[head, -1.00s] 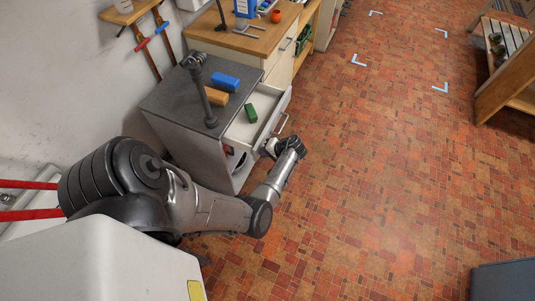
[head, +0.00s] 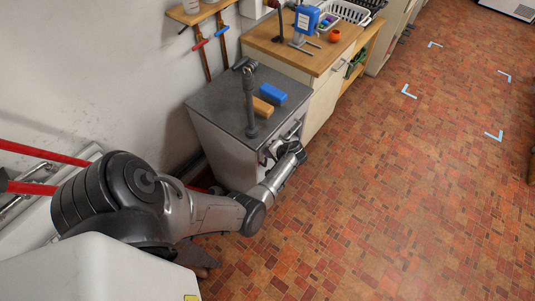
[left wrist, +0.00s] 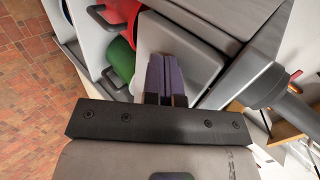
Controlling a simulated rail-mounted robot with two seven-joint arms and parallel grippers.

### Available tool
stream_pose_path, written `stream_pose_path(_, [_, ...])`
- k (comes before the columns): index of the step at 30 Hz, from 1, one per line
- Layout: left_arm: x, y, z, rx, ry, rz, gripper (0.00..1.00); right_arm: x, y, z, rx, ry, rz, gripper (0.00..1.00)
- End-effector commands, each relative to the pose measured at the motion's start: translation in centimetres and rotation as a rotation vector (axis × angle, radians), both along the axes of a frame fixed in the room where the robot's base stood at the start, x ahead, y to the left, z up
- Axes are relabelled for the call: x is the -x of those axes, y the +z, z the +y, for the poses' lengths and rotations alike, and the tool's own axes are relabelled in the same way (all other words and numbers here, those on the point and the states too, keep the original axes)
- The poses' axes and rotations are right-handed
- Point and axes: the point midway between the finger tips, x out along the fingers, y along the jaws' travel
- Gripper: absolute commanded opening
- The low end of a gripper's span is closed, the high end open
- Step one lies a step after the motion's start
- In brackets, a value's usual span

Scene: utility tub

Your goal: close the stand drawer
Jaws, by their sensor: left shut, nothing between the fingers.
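The grey-topped stand (head: 222,110) is left of centre in the head view. Its drawer (head: 283,138) sits in or close to the stand's front, and its inside no longer shows. I cannot tell whether a small gap is left. My left gripper (head: 270,150) is at the drawer front, partly hidden by my wrist. In the left wrist view its purple fingers (left wrist: 166,78) are together and empty, over a pale panel (left wrist: 195,45); contact is hard to tell. My right gripper is not in view.
A wooden-topped cabinet (head: 285,45) adjoins behind. Red and green items (left wrist: 122,55) show beside the fingers. Brick floor to the right is clear.

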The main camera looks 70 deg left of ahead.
Motion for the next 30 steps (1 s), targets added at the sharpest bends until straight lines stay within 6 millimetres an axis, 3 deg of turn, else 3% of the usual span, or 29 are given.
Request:
stream_pose_path(14, [0.2, -0.2, 0.1, -0.003, 0.002, 0.003, 0.00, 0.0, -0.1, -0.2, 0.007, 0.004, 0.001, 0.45])
stream_pose_path(23, [-1.9, -0.2, -3.8, 0.004, 0.006, -0.002, 0.00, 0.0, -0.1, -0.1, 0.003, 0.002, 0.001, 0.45])
stream_pose_path(30, [-3.7, 3.6, -6.7, 0.002, 0.007, -0.003, 0.00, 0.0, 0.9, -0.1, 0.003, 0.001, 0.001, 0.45])
